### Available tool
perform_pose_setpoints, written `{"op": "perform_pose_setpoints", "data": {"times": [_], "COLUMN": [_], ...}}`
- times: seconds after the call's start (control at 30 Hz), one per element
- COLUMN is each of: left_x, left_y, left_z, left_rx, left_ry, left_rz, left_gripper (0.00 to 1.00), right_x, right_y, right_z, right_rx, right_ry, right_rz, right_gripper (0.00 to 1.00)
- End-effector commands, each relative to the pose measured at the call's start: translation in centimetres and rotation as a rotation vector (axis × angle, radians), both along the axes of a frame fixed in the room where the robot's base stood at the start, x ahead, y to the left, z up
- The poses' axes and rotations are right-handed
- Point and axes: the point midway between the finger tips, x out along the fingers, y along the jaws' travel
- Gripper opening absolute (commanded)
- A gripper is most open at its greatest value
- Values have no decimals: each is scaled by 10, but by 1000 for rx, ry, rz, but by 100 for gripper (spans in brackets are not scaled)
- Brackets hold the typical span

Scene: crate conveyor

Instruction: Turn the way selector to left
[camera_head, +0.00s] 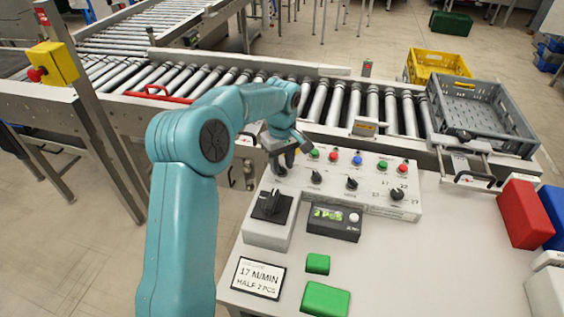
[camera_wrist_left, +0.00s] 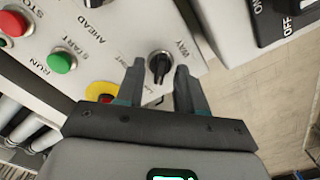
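The way selector (camera_wrist_left: 159,64) is a small black rotary knob labelled WAY on the white control panel (camera_head: 375,205). Its handle bar runs roughly up and down in the left wrist view. In the head view the knob (camera_head: 281,172) shows just below my left gripper (camera_head: 287,155) at the panel's left end. My left gripper is open, and in the wrist view its dark fingers (camera_wrist_left: 158,80) lie on either side of the knob with gaps. I cannot tell how deep the fingertips reach. My right gripper is not in view.
The panel holds several coloured buttons (camera_head: 357,159) and more black knobs (camera_head: 352,183). A large black switch (camera_head: 272,206) stands near the gripper. A yellow-based red button (camera_wrist_left: 103,92) is close to the left finger. A grey crate (camera_head: 520,127) stands at the right of the conveyor.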

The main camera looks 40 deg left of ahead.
Motion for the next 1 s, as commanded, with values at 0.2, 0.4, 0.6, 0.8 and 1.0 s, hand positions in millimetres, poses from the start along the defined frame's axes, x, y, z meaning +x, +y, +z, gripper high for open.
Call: {"op": "perform_pose_setpoints", "data": {"times": [0.2,0.4,0.6,0.8,1.0], "left_x": [1,1,2,1,1], "left_y": [0,0,0,0,1], "left_z": [7,49,105,146,162], "left_rx": [0,1,1,0,-1], "left_ry": [-1,-6,-5,-3,0], "left_rz": [-1,-1,-1,0,-1], "left_gripper": [37,37,37,37,37], "right_x": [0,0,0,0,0], "right_y": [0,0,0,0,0], "right_z": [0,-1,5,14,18], "right_rx": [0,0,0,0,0], "right_ry": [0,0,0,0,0], "right_rz": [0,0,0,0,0], "right_gripper": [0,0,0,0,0]}}
